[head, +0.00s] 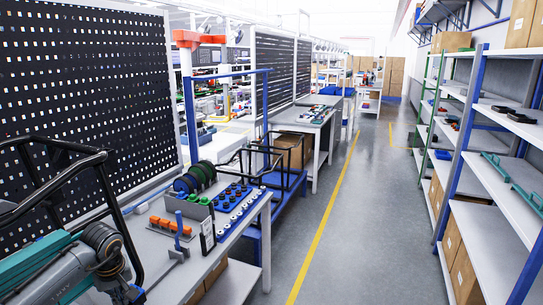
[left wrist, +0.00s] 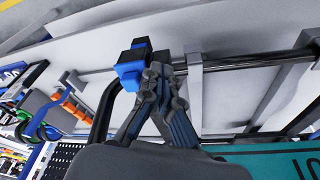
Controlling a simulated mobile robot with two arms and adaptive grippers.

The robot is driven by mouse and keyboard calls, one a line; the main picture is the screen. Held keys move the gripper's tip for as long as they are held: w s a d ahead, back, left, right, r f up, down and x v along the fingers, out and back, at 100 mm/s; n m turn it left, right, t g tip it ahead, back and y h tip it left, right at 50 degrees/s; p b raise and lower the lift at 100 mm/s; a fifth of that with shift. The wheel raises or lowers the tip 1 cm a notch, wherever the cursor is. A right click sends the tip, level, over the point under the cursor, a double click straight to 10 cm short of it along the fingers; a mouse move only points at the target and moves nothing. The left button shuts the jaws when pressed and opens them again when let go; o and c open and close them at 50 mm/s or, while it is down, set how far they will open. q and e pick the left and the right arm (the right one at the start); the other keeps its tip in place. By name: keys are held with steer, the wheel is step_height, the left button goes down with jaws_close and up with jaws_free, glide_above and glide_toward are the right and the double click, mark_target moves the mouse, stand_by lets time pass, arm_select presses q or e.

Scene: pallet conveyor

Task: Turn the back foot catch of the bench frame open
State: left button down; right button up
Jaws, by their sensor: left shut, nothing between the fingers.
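A black tubular frame, which looks like the bench frame (head: 104,195), stands at the left of the head view. Its dark tube also shows in the left wrist view (left wrist: 255,62). A blue and black block, which looks like a foot catch (left wrist: 130,70), sits at the tube's end. I cannot tell for sure whether it is the back one or how far it is turned. My left gripper (left wrist: 157,78) has its fingers shut and empty, right beside the blue block; contact is unclear. In the head view my left gripper (head: 131,291) is mostly hidden at the lower left. My right gripper is out of view.
A grey workbench (head: 250,212) holds orange parts (head: 170,226), a blue tray of knobs (head: 238,200) and dark round discs (head: 195,176). A perforated black panel (head: 90,75) stands behind. Shelves (head: 495,150) line the right. The aisle floor (head: 365,220) is clear.

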arm_select(q)
steer(key=shift+a, duration=0.15)
steer(key=shift+s+a+b, duration=0.35)
steer(key=shift+b, duration=0.05)
steer(key=shift+s+a, duration=0.1)
steer(key=shift+a, duration=0.05)
stand_by(0.5)
step_height(320, 180, up, 6)
steer(key=p, duration=0.3)
steer(key=shift+s+p, duration=0.3)
steer(key=shift+s, duration=0.1)
